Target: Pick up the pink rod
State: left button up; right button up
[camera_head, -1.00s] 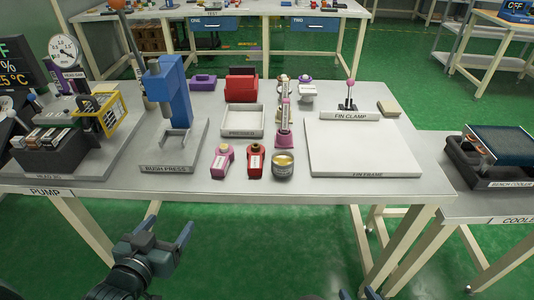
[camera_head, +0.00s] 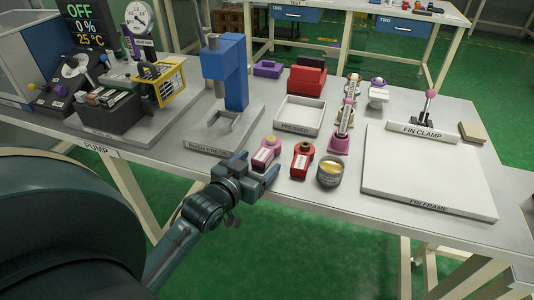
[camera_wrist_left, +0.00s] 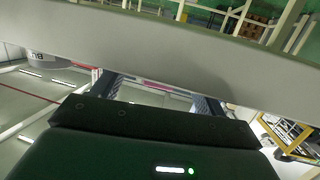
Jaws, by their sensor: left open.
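No plain pink rod stands out in the head view. A pink labelled piece (camera_head: 266,152) with a brownish top stands at the table's front edge. Another pink piece (camera_head: 340,143) with a labelled upright stands behind and to the right. I cannot tell which is the pink rod. My left gripper (camera_head: 256,169) is open and empty at the front edge, just in front of the pink labelled piece and overlapping its lower part in the picture. In the left wrist view its fingers (camera_wrist_left: 156,96) are apart, with a thin pink strip (camera_wrist_left: 157,86) visible between them.
A red labelled piece (camera_head: 302,160) and a round tin (camera_head: 330,172) stand right of the pink labelled piece. The blue bush press (camera_head: 236,75) stands behind and left. A white tray (camera_head: 299,128) and the fin frame board (camera_head: 430,178) lie farther right. The table edge (camera_wrist_left: 150,45) fills the upper wrist view.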

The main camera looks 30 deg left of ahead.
aim_at(267, 151)
pick_arm(q)
jog(key=w, duration=0.5)
jog(key=shift+a+f, duration=0.1)
jog(key=shift+a, duration=0.2)
jog(key=shift+w, duration=0.25)
jog(key=shift+c, duration=0.2)
jog(key=c, duration=1.1)
jog(key=shift+c, duration=0.2)
